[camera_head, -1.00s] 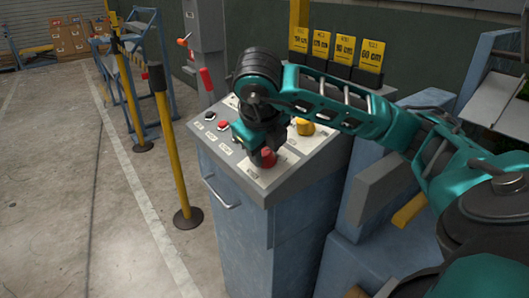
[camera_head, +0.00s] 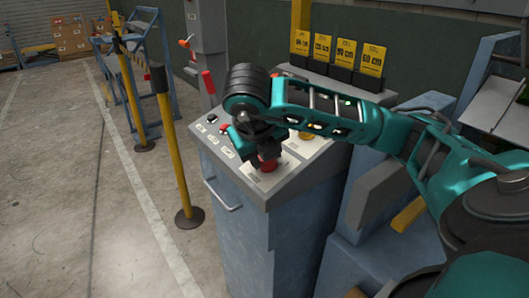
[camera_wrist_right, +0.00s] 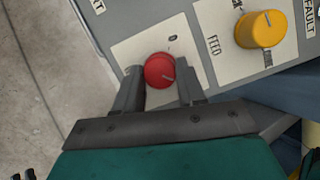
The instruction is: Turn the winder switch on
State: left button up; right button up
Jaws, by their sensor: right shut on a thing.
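The red rotary knob (camera_wrist_right: 160,68) sits on a pale plate on the console's sloped top. In the head view the red knob (camera_head: 267,164) shows below my right gripper (camera_head: 262,151). My left gripper is in neither view.
A yellow knob (camera_wrist_right: 260,30) marked FEED is beside the red one. A black button (camera_head: 212,119) and a red button (camera_head: 225,127) are on the console (camera_head: 240,220). A yellow post (camera_head: 173,150) stands left of it; open floor lies beyond.

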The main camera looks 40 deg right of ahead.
jog(key=o, duration=1.1)
jog(key=shift+c, duration=0.2)
jog(key=p+v, duration=0.8)
jog(key=v, duration=0.5)
jog(key=shift+f, duration=0.1)
